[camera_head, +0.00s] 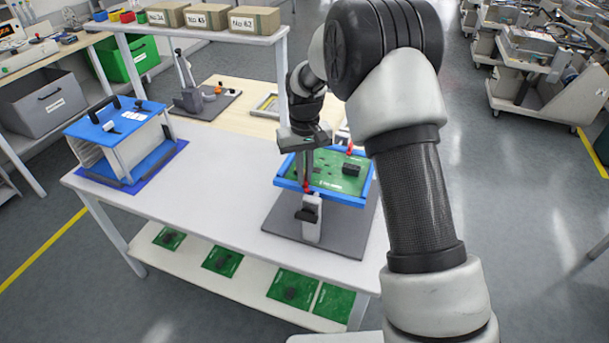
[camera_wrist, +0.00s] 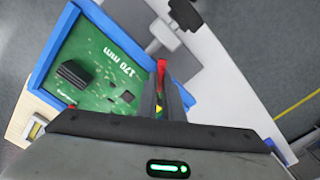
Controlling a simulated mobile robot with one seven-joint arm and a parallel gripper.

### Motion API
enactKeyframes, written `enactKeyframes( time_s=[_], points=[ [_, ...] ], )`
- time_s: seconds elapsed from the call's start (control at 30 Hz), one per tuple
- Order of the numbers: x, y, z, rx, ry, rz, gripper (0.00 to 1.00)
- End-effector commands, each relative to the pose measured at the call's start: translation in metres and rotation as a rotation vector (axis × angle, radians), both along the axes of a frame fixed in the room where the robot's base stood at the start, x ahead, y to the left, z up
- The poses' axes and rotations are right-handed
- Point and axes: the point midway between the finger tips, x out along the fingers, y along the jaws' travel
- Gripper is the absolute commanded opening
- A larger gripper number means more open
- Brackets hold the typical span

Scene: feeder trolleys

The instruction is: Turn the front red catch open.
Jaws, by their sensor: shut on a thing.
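The front red catch (camera_head: 306,189) sits at the front edge of the blue frame (camera_head: 340,198). It shows as a red piece at the fingertips in the wrist view (camera_wrist: 162,66). The blue frame holds a green circuit board (camera_head: 325,173) marked "170 mm", with a black block on it. My gripper (camera_head: 305,182) points down over the front edge and is shut on the front red catch. The fingers partly hide the catch. A second red catch (camera_head: 350,148) stands at the back edge of the frame.
The frame is held on a stand (camera_head: 311,225) on a dark grey base plate (camera_head: 352,232). A blue-topped case (camera_head: 115,120) stands at the left of the white table (camera_head: 220,165). Several boxes (camera_head: 255,20) sit on the shelf above. The table between case and frame is clear.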

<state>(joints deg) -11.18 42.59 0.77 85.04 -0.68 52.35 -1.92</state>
Motion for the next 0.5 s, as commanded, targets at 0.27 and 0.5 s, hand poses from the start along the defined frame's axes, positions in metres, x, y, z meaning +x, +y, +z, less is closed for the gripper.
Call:
enactKeyframes(
  time_s=[0.27,0.5],
  points=[
    [0.0000,-0.0007,0.0001,0.001,0.001,0.262,0.00],
    [0.0000,-0.0006,0.0003,0.001,0.001,0.489,0.00]
  ],
)
